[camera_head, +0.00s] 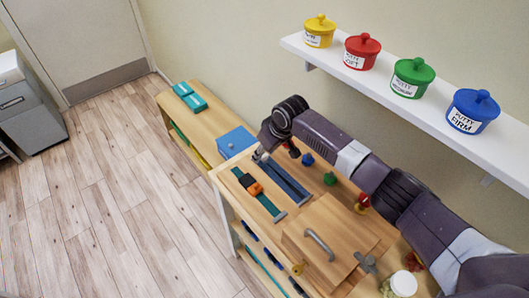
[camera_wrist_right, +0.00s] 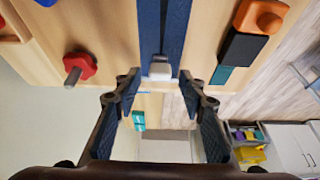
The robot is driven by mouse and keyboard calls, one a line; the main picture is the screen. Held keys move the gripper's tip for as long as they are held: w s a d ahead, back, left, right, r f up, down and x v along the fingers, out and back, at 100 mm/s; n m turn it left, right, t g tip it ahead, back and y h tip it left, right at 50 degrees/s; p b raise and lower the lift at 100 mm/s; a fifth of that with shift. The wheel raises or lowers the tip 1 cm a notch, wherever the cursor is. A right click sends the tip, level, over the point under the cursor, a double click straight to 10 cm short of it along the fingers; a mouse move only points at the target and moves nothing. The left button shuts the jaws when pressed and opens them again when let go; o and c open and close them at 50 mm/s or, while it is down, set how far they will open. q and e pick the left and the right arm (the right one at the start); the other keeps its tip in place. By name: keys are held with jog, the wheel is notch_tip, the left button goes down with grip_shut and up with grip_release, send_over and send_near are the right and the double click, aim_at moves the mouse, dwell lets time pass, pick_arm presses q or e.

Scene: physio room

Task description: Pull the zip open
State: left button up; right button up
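The zip is a dark blue strip (camera_head: 287,182) on a wooden activity bench (camera_head: 225,178). In the right wrist view the blue strip (camera_wrist_right: 163,25) runs up from a pale grey slider (camera_wrist_right: 160,71) at its near end. My right gripper (camera_wrist_right: 160,84) is open, with one finger on each side of the slider and gaps showing between. In the head view the right gripper (camera_head: 268,156) is at the far left end of the zip, and the arm partly hides its fingers. My left gripper is not in view.
A teal strap with an orange buckle (camera_head: 253,187) lies beside the zip. A blue box (camera_head: 236,141), colored knobs and a wooden door with a handle (camera_head: 319,245) are close by. A shelf (camera_head: 420,105) with putty pots hangs behind. Open floor lies left.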

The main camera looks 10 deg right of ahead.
jog(key=shift+s+d+r, duration=0.1)
jog(key=shift+r, duration=0.1)
jog(key=v, duration=1.1)
jog(key=shift+r, duration=0.3)
